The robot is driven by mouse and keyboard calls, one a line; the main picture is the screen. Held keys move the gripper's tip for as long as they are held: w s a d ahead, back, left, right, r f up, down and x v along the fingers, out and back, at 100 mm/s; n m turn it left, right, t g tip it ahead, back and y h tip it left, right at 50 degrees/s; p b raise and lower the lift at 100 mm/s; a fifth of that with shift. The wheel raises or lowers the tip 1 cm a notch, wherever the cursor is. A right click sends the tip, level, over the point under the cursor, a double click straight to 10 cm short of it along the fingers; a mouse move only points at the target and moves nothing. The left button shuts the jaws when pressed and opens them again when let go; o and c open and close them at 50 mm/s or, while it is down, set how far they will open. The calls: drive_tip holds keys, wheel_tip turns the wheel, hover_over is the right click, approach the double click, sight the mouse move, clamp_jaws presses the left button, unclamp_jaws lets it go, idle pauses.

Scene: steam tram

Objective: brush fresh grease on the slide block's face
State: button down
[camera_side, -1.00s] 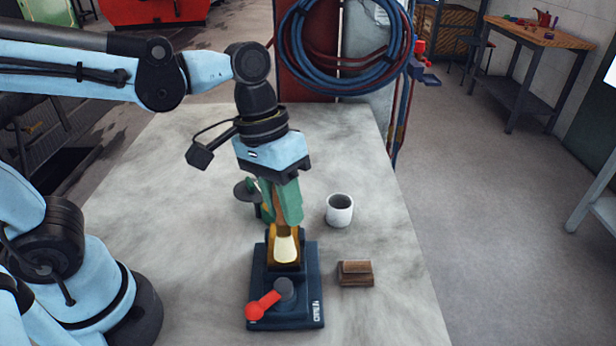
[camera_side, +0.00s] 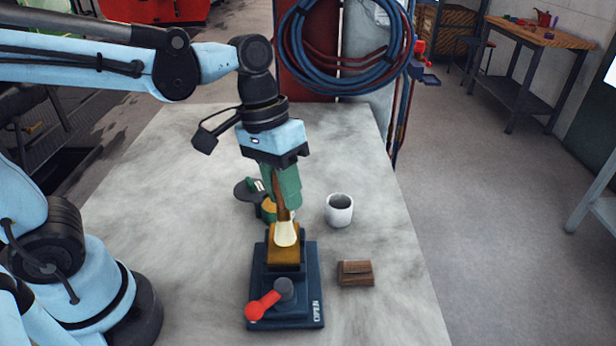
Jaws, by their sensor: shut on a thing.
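My gripper (camera_side: 280,198) with green fingers is shut on a brush, whose brown handle runs down between the fingers. The brush's cream bristles (camera_side: 286,234) are at the far upper part of a brass-coloured block, apparently the slide block (camera_side: 284,252); whether they touch it I cannot tell for sure. The block sits in a dark blue fixture (camera_side: 258,285) marked OPEN, with a red-knobbed lever (camera_side: 264,304) at its front. The fingers hide part of the brush handle. No grease can be made out on the block.
A white cup (camera_side: 339,211) stands right of my gripper. A brown wooden block (camera_side: 355,273) lies right of the fixture. A dark round lid or dish (camera_side: 246,190) and a golden tin (camera_side: 268,210) are partly hidden behind my gripper. The grey tabletop (camera_side: 185,220) is clear at left.

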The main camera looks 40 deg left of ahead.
drive_tip(key=shift+w+a, duration=0.3)
drive_tip(key=w+a, duration=0.2)
drive_tip(key=shift+w+a+f, duration=0.1)
drive_tip(key=shift+w+a, duration=0.15)
drive_tip(key=shift+a, duration=0.1)
idle(0.7)
drive_tip(key=shift+s+d, duration=0.1)
drive_tip(key=shift+s+d+f, duration=0.1)
drive_tip(key=shift+s+d, duration=0.6)
drive_tip(key=shift+d, duration=0.1)
drive_tip(key=shift+s+d, duration=0.6)
drive_tip(key=shift+s+d, duration=0.1)
